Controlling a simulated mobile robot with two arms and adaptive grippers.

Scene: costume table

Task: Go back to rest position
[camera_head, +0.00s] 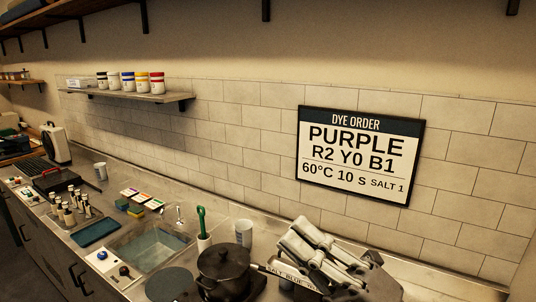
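My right gripper (300,241) is at the lower right, in front of the tiled wall, with its pale linked fingers pointing up and to the left. The fingers overlap in this view, so I cannot tell how far apart they are, and I see nothing clearly held between them. A pale strip lettered with salt and blue (287,273) shows just below the gripper; I cannot tell whether they touch. My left gripper is not in view.
A black lidded pot (224,268) stands left of my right gripper, with a white cup (243,233) and a green-handled tool (202,222) behind. A sink (150,247) and small bottles lie farther left. A dye-order sign (358,155) hangs on the wall.

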